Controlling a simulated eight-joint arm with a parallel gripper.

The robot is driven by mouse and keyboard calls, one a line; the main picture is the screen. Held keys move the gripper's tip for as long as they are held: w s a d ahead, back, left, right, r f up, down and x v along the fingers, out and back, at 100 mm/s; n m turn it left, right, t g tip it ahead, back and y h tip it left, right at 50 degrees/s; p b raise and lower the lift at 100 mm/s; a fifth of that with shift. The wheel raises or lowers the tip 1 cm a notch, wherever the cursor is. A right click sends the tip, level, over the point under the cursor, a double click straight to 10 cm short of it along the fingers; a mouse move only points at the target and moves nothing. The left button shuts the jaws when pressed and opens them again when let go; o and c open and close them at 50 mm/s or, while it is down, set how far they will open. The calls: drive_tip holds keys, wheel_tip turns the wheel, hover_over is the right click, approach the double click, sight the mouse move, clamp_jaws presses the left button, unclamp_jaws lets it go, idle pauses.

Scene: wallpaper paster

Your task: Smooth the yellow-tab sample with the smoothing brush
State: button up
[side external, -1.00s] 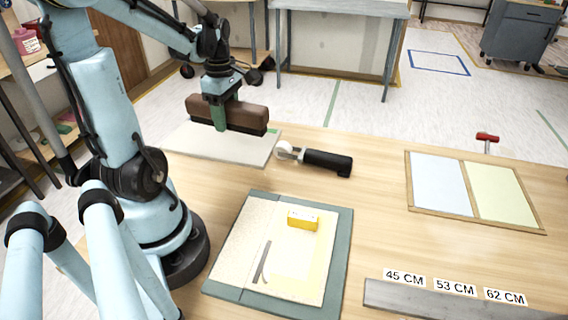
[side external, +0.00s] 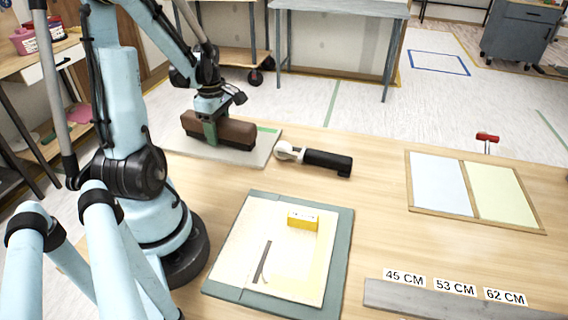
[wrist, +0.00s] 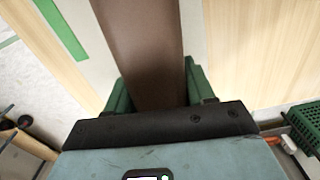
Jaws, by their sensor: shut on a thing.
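The smoothing brush (side external: 236,134) is a long brown block at the back left. My gripper (side external: 211,132) is shut on its middle, with a green finger across the near face. The brush is low over a pale board with a green tab (side external: 268,130); I cannot tell if it touches. In the wrist view the brush (wrist: 145,50) runs between the green fingers of my gripper (wrist: 158,92). The yellow-tab sample (side external: 285,262) is a cream sheet on a grey-green board (side external: 343,235). A yellow block (side external: 303,221) and a thin grey strip (side external: 262,262) are on it.
A black-handled roller (side external: 325,161) lies right of the pale board (side external: 190,145). A framed blue and yellow panel pair (side external: 475,190) lies at the right. A grey bar (side external: 440,300) with length labels is at the front right. Bare table lies between them.

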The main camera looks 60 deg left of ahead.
drive_tip(key=shift+f, duration=0.5)
drive_tip(key=o, duration=1.1)
drive_tip(key=shift+c, duration=0.2)
drive_tip(key=r, duration=1.2)
drive_tip(key=shift+s+a+r, duration=0.1)
drive_tip(key=shift+a+r, duration=0.15)
drive_tip(key=w+d+m, duration=0.1)
drive_tip(key=d+m, duration=0.1)
drive_tip(key=w+d+m, duration=0.1)
drive_tip(key=w+d+m+t+y, duration=0.1)
drive_tip(key=w+d+m, duration=0.1)
drive_tip(key=shift+d+r+m, duration=0.25)
drive_tip(key=shift+d+m, duration=0.05)
drive_tip(key=w+d+m+t, duration=0.2)
drive_tip(key=d+m+t, duration=0.1)
drive_tip(key=d+m, duration=0.7)
drive_tip(key=w+d+m+t+h, duration=0.1)
drive_tip(key=w+d+m+t, duration=0.1)
drive_tip(key=d+m, duration=0.8)
drive_tip(key=shift+w+d+f+t, duration=0.4)
drive_tip(key=shift+d+f+t, duration=0.05)
drive_tip(key=shift+d+t, duration=0.15)
